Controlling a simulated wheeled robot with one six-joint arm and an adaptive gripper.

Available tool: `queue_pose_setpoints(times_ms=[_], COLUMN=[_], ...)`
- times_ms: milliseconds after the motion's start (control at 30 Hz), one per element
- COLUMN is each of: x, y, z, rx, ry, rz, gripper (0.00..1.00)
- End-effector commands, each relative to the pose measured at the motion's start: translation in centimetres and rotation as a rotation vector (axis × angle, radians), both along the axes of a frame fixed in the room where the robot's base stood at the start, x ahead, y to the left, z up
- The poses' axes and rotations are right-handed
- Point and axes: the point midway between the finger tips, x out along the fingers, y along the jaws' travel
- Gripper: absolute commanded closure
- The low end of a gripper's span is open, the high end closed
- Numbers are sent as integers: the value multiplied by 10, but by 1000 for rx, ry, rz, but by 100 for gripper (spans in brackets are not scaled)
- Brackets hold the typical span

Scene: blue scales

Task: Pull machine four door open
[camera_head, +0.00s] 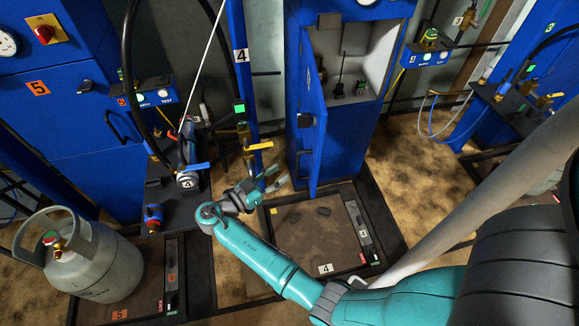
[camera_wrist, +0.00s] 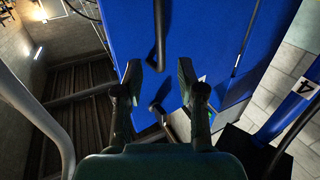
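Machine four is the blue cabinet (camera_head: 346,140) behind the floor plate labelled 4. Its upper compartment is exposed, and its blue door (camera_head: 312,110) stands ajar, seen almost edge-on at the cabinet's left side. My gripper (camera_head: 277,181) is low and left of the door, near its lower part; I cannot tell whether they touch. In the wrist view, my gripper (camera_wrist: 160,77) is open, its two fingers apart. A blue panel (camera_wrist: 208,32) fills the view ahead. A black bar handle (camera_wrist: 160,38) on it lies beyond and between the fingertips.
A blue post (camera_head: 240,85) labelled 4 stands left of the cabinet. Left of my gripper is a black bench (camera_head: 175,205) with valves and hoses. A grey gas cylinder (camera_head: 90,262) stands at lower left. The floor plate (camera_head: 300,245) holds only small dark pieces.

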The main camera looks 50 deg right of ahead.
Motion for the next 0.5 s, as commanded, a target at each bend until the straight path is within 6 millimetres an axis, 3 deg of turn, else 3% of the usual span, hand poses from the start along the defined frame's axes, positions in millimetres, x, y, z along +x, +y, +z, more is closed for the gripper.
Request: queue_pose_setpoints(times_ms=[200, 500], x=[6, 7], y=[28, 34], z=[0, 0], rx=[0, 0], ry=[0, 1], rz=[2, -1], gripper=[61, 61])
